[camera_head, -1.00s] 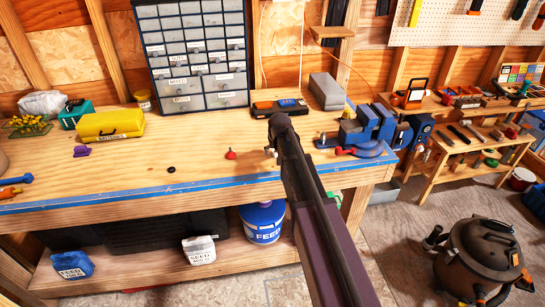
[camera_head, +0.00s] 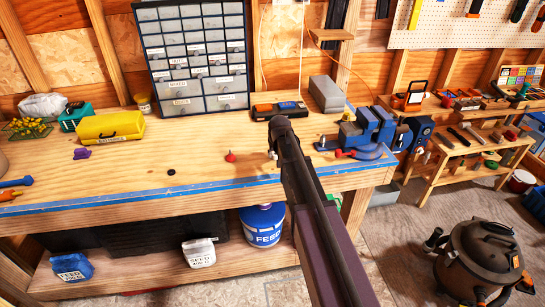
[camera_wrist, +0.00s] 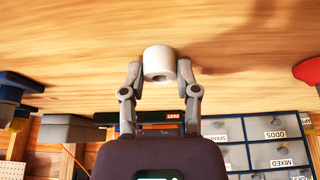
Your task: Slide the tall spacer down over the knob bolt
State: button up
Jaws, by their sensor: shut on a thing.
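The tall spacer (camera_wrist: 159,62) is a short white-grey cylinder held between the fingertips of my gripper (camera_wrist: 160,72) in the wrist view. My gripper is shut on its sides, and the spacer's round end shows a hollow. In the head view my gripper (camera_head: 272,153) is mostly hidden behind my arm, just above or at the bench top. A red knob (camera_head: 230,157), which looks like the knob bolt, stands on the bench to the left of the gripper, apart from it. Its red edge also shows at the right of the wrist view (camera_wrist: 308,72).
A small black ring (camera_head: 171,172) lies left of the red knob. A blue vise (camera_head: 365,130) stands to the right of my gripper. A drawer cabinet (camera_head: 198,60) and an orange-black box (camera_head: 279,109) stand behind. The bench around the knob is clear.

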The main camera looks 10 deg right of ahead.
aim_at(275, 159)
jog(key=shift+r, duration=0.2)
notch_tip(275, 159, up, 3)
jog(key=p, duration=0.3)
jog(key=shift+s+d+r+p, duration=0.1)
jog(key=shift+s+r+p, duration=0.15)
jog(key=shift+p, duration=0.3)
jog(key=s+d, duration=0.3)
jog(key=s, duration=0.4)
jog(key=s+d+r, duration=0.1)
jog(key=s+d, duration=0.2)
jog(key=s, duration=0.4)
jog(key=shift+s+p, duration=0.15)
jog(key=shift+p, duration=0.3)
